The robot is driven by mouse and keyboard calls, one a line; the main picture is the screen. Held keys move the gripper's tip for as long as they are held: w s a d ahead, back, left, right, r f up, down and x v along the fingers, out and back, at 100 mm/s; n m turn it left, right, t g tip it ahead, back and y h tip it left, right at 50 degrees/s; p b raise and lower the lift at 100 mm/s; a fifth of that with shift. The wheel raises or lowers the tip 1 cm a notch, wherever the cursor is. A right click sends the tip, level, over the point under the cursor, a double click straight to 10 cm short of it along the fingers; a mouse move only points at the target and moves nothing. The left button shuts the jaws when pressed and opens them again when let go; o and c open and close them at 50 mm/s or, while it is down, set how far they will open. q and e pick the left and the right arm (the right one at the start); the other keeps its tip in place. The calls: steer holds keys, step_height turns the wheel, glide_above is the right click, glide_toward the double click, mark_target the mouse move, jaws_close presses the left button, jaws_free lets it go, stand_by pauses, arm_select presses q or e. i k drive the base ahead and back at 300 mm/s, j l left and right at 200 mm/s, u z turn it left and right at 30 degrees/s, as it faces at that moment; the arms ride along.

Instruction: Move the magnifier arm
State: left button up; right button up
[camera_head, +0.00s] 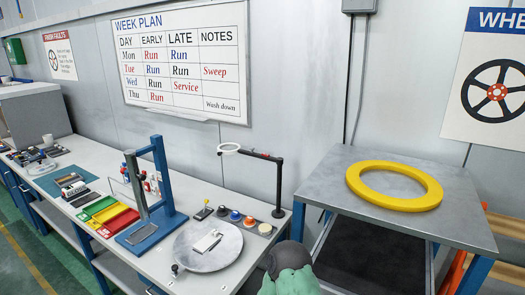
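The magnifier arm (262,156) is a black bar on top of a dark upright post (279,188) at the right end of the long workbench. It reaches left from the post, roughly level. A pale ring-shaped lens head (229,148) sits at its left end, above and behind a round grey plate (208,246).
Small coloured knobs (235,215) line the bench near the post. A blue stand (161,180) and coloured trays (104,215) are further left. A yellow ring (394,185) lies on a grey table at right.

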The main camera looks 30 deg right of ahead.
mark_target(279, 161)
steer(key=z, duration=1.45)
steer(key=i+j, duration=0.1)
steer(key=j, duration=0.55)
steer(key=i+j+z, duration=0.1)
steer(key=j, duration=0.5)
steer(key=i+j, duration=0.15)
steer(key=j, duration=0.5)
steer(key=i+j, duration=0.1)
steer(key=j, duration=0.55)
steer(key=z, duration=0.05)
